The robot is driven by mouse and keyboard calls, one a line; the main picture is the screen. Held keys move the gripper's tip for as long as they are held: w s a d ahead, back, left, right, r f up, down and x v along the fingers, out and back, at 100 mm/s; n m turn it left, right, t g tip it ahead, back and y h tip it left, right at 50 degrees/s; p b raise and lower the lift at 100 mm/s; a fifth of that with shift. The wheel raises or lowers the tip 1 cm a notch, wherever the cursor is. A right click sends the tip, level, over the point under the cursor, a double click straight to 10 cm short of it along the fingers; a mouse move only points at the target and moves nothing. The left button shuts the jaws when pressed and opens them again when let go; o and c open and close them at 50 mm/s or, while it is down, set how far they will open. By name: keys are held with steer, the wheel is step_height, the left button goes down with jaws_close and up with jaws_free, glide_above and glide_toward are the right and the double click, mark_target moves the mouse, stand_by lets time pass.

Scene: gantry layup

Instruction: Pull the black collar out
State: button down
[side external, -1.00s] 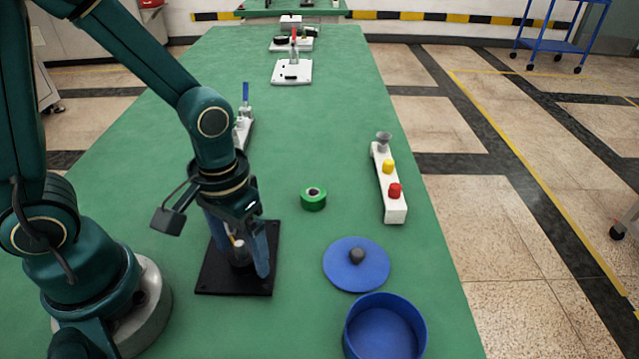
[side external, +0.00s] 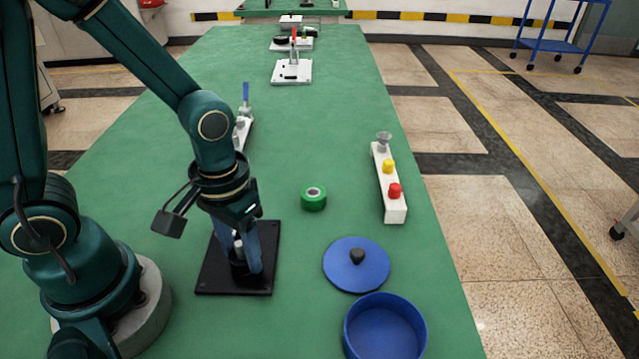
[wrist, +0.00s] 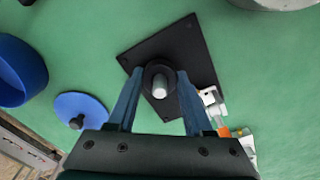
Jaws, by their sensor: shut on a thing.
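The black collar (wrist: 153,68) sits around an upright pale metal pin (wrist: 160,86) on a black square plate (wrist: 185,42). In the side external view the plate (side external: 214,276) lies flat on the green table, and the pin (side external: 239,248) shows between my fingers. My gripper (wrist: 160,74) is shut on the collar, one blue finger on each side. In the side external view my gripper (side external: 246,266) is low over the plate, and the near finger hides much of the collar. How far the collar is up the pin cannot be told.
A blue lid (side external: 356,264) and an open blue round container (side external: 385,328) stand right of the plate. A green roll (side external: 313,198) and a white block with coloured knobs (side external: 392,183) lie beyond. A white fitting (wrist: 212,102) is close to one finger.

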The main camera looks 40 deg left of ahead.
steer(key=shift+r, duration=3.15)
steer(key=shift+r, duration=1.7)
